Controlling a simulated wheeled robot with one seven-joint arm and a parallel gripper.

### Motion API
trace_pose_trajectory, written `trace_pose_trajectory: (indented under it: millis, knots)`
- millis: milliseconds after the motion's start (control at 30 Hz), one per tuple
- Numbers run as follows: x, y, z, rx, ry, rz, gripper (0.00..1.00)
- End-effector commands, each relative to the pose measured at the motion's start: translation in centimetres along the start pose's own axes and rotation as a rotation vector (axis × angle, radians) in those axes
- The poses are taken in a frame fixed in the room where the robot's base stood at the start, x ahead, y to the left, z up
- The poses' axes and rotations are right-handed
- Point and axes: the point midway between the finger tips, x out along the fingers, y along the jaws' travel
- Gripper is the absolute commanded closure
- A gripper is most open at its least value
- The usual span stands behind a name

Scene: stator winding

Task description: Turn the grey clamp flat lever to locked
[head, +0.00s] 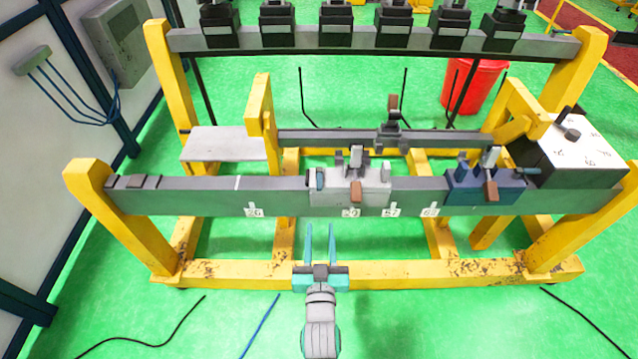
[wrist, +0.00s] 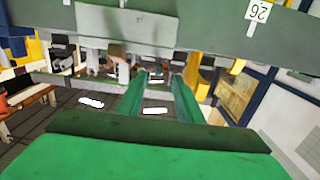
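The grey clamp (head: 375,186) sits on the front rail, right of the middle in the head view. Its lever with a brown grip (head: 356,192) shows at the clamp's front face, the grip pointing down and toward me. My gripper (head: 320,236) is open and empty, its two thin fingers pointing at the front rail, below and slightly left of the clamp, apart from it. In the wrist view, which looks upside down, my gripper (wrist: 158,88) shows two spread green fingers with nothing between them. A light grey block (wrist: 125,28) above them looks like the clamp; its lever is unclear there.
The front rail (head: 275,201) carries number labels. A blue clamp (head: 465,188) with a brown-gripped lever sits to the right, beside a white-topped box (head: 585,150). Another clamp (head: 391,135) is on the middle rail behind. Yellow posts (head: 92,190) stand at the ends.

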Motion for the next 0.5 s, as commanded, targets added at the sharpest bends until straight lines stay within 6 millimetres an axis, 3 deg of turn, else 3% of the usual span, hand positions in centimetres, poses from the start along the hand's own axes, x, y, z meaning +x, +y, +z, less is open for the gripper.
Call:
trace_pose_trajectory:
  millis: [100,500]
  knots:
    - [2.5,-0.1,-1.6,0.005,0.017,0.002,0.67]
    - [6.1,-0.2,-2.7,0.011,0.025,0.004,0.67]
